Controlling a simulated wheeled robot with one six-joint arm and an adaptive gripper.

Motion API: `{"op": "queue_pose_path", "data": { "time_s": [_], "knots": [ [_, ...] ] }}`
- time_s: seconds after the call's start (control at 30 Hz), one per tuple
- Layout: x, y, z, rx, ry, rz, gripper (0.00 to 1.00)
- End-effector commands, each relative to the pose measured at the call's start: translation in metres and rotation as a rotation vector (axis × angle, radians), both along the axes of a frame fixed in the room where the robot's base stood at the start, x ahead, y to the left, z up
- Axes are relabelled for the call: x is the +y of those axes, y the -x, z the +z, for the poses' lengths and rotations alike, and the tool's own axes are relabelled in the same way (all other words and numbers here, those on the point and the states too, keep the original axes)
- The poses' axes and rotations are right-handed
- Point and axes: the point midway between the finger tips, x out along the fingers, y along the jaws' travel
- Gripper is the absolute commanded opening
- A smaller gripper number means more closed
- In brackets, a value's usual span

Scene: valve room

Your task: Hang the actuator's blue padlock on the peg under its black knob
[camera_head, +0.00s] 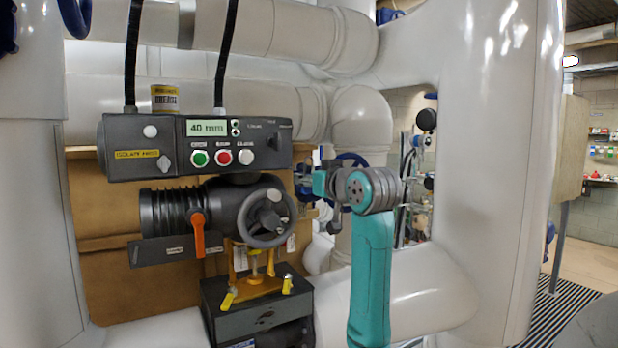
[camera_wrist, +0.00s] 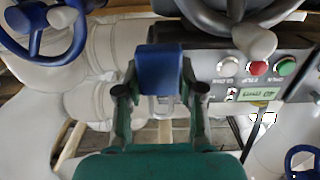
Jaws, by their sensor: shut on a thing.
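The blue padlock (camera_wrist: 165,70) is between the fingers of my gripper (camera_wrist: 161,84) in the wrist view. The gripper is shut on its body, and a pale metal loop, seemingly its shackle, shows between the fingers. In the head view my gripper (camera_head: 322,182) is just right of the actuator (camera_head: 200,150), apart from its control box; the padlock is hard to make out there. The black knob (camera_head: 272,142) seems to be the dark shape at the right of the panel. The peg under it cannot be made out in either view.
The grey handwheel (camera_head: 265,217) and orange lever (camera_head: 198,234) stick out below the control box. A large white pipe (camera_head: 500,150) stands right of my arm. A blue handwheel (camera_wrist: 42,30) shows at left.

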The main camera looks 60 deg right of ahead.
Motion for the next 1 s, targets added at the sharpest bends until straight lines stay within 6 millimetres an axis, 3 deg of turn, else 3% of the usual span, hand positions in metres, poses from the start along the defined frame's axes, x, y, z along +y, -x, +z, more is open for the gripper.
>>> {"op": "queue_pose_path", "data": {
  "time_s": [1.0],
  "knots": [
    [-0.027,-0.045,-0.005,0.001,-0.001,0.001,0.07]
  ]
}}
